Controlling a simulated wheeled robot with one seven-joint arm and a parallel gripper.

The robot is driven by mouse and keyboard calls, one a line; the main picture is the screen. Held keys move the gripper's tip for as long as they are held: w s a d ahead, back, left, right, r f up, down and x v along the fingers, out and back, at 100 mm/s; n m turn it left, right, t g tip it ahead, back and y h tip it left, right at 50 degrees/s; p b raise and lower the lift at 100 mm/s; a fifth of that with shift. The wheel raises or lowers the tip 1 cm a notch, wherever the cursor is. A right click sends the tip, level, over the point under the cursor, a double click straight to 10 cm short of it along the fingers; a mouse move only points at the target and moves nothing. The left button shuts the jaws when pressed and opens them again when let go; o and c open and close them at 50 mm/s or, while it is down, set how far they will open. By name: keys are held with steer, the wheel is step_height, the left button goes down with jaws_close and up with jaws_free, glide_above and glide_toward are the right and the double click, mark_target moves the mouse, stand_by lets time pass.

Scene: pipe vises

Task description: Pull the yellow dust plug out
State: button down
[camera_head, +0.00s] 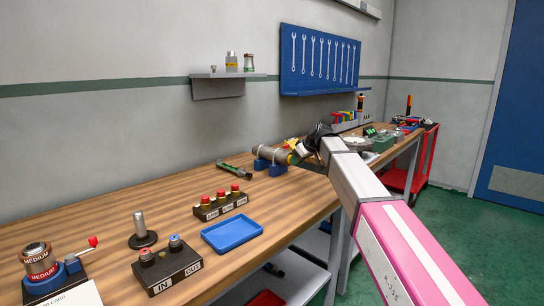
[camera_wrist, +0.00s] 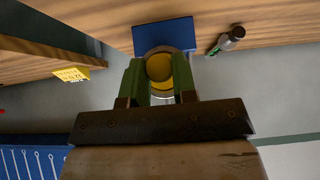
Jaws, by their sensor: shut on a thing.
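The yellow dust plug (camera_wrist: 160,69) sits at the near end of the pipe in the wrist view, a round yellow face between my green fingers. My gripper (camera_wrist: 160,78) is shut on it from both sides. The grey pipe (camera_head: 268,153) lies level in the blue vise (camera_head: 262,166) on the bench in the head view. The vise also shows behind the plug in the wrist view (camera_wrist: 163,32). My gripper (camera_head: 297,157) is at the pipe's right end in the head view, where the arm partly hides the plug. I cannot tell how deep the plug sits.
A green-handled hammer (camera_head: 235,168) lies left of the vise. A blue tray (camera_head: 232,234) and a block with red caps (camera_head: 221,204) stand nearer on the wooden bench. A yellow sign (camera_wrist: 72,74) shows in the wrist view. Several spanners hang on a blue wall board (camera_head: 320,60).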

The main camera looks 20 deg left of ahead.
steer(key=shift+s+d, duration=0.2)
steer(key=shift+d, duration=0.3)
steer(key=shift+s+d, duration=0.3)
steer(key=shift+d, duration=0.35)
steer(key=shift+s+d, duration=0.25)
steer(key=shift+d, duration=0.35)
